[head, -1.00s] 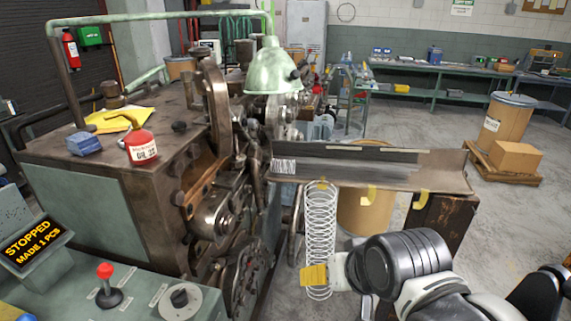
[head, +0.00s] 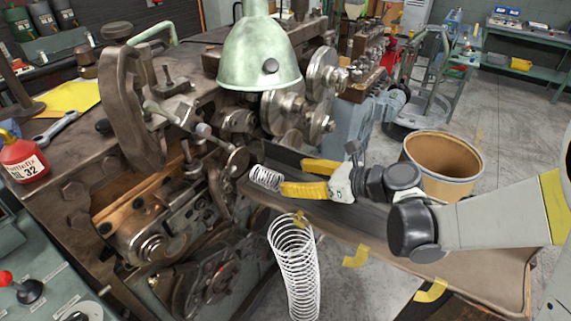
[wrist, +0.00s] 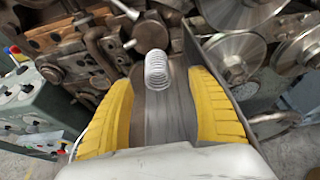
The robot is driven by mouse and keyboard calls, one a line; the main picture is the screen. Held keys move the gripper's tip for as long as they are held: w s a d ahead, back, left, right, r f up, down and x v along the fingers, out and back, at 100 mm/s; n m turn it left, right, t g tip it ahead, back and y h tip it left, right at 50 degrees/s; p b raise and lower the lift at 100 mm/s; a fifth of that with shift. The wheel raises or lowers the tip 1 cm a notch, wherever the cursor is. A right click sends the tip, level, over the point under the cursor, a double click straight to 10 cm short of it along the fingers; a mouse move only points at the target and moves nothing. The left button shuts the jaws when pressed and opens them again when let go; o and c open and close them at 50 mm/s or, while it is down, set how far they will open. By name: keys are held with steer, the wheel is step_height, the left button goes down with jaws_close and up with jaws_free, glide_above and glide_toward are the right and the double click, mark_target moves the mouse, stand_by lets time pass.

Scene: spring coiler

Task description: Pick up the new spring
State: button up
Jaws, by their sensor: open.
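The new spring, a short silvery coil (head: 265,178), lies at the machine end of the dark metal chute (head: 375,240). It also shows in the wrist view (wrist: 157,70), centred between the fingers and just beyond their tips. My gripper (head: 293,178) is open, with two yellow fingers over the chute. The spring is close ahead of the fingertips and is not held. In the wrist view the fingers (wrist: 163,95) are spread wide on either side of the chute surface.
A long white spring (head: 293,265) hangs at the chute's front edge, near yellow tape. The coiler's tooling (head: 150,235) stands close to the left. A green lamp shade (head: 259,50) hangs above and behind. An open brown barrel (head: 443,165) stands behind my arm.

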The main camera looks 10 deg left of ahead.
mark_target(267, 177)
steer(key=x, duration=0.4)
steer(key=shift+s+a+f+b, duration=0.1)
steer(key=shift+s+a+b, duration=0.05)
steer(key=shift+a+b, duration=0.2)
steer(key=shift+b+x, duration=0.85)
steer(key=shift+x, duration=1.85)
steer(key=shift+s+d+f, duration=0.1)
steer(key=shift+d, duration=0.05)
steer(key=c, duration=1.3)
